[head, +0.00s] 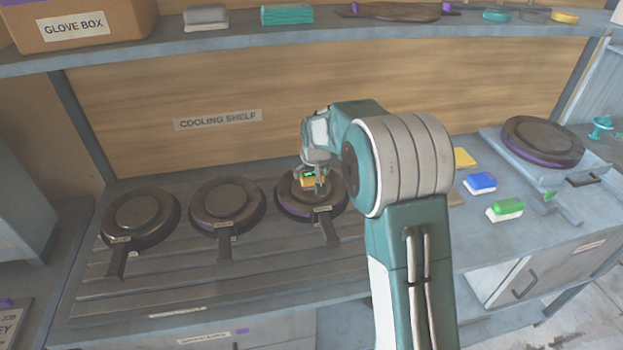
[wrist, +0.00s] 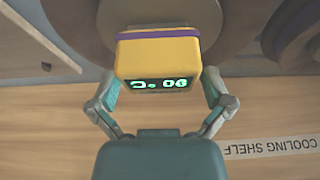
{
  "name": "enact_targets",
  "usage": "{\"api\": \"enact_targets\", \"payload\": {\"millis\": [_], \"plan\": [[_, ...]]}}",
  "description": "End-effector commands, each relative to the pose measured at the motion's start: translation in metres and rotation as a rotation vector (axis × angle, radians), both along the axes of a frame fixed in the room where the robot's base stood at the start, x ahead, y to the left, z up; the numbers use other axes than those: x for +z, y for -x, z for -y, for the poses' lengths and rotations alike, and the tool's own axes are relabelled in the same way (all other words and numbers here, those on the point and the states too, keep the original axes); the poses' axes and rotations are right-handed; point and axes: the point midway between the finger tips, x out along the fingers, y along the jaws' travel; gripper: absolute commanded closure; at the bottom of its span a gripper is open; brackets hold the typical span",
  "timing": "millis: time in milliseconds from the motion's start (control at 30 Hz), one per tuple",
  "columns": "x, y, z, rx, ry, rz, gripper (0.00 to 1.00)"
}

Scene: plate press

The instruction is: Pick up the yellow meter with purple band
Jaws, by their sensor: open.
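The yellow meter with purple band (wrist: 158,56) fills the upper middle of the wrist view, its green-lit display facing the camera. In the head view the meter (head: 308,180) is small and sits on or just above the third round plate (head: 298,207). My gripper (wrist: 158,90) is open, with one finger on each side of the meter. Whether the fingertips touch it I cannot tell. In the head view my gripper (head: 318,182) points down at the meter, partly hiding it and the plate.
Two more handled plates (head: 139,215) (head: 227,204) lie to the left on the slatted shelf. Blue (head: 481,182) and green (head: 505,209) blocks and another plate (head: 541,140) are at right. An upper shelf (head: 230,43) with a cardboard glove box (head: 85,25) runs above.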

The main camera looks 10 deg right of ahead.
Motion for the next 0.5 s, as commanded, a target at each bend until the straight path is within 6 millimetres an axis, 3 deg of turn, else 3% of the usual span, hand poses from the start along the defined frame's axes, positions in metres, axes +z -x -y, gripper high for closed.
{"api": "enact_targets", "payload": {"millis": [133,367,400,500], "plan": [[-0.0148,-0.0063,0.0000,0.000,0.000,0.001,0.00],[-0.0166,-0.0072,0.0001,0.000,0.000,0.002,0.00],[-0.0165,-0.0071,0.0001,0.000,0.000,0.002,0.04],[-0.0165,-0.0071,0.0001,0.000,0.000,0.002,0.49]]}}
